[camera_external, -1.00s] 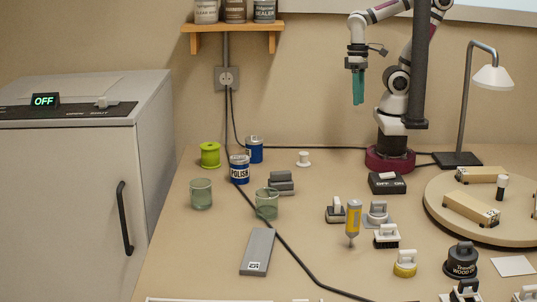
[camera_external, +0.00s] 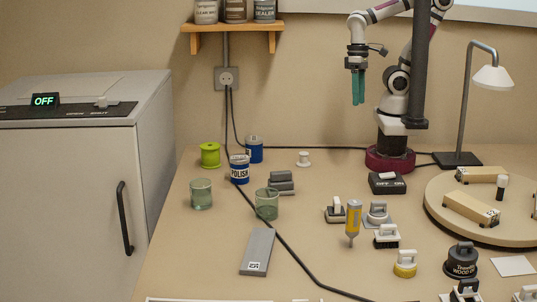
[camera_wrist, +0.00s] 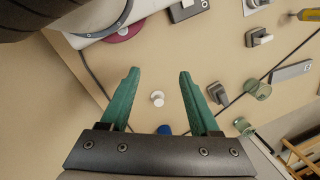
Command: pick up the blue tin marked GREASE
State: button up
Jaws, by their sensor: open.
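A blue tin (camera_external: 255,150) with a pale top stands toward the back wall; its label is turned away or hidden, so I cannot read it. In front of it is another blue tin (camera_external: 239,169), with a white band reading POLISH. No tin shows a readable GREASE mark. My gripper (camera_external: 358,103) hangs high above the back of the bench, to the right of both tins, pointing down. In the wrist view, its green fingers (camera_wrist: 159,71) are apart with nothing held. A blue round top (camera_wrist: 165,130) shows partly behind the gripper's body there; I cannot tell which tin it is.
A green spool (camera_external: 210,155) and two glasses (camera_external: 201,194) stand near the tins. A small white spool (camera_external: 303,159) stands to their right. A black cable (camera_external: 285,249) crosses the bench. A shelf (camera_external: 232,27) is on the wall above; a lamp (camera_external: 465,110) and turntable (camera_external: 440,207) are at right.

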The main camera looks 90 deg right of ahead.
jog(key=o, duration=0.5)
jog(key=shift+w+a, duration=0.1)
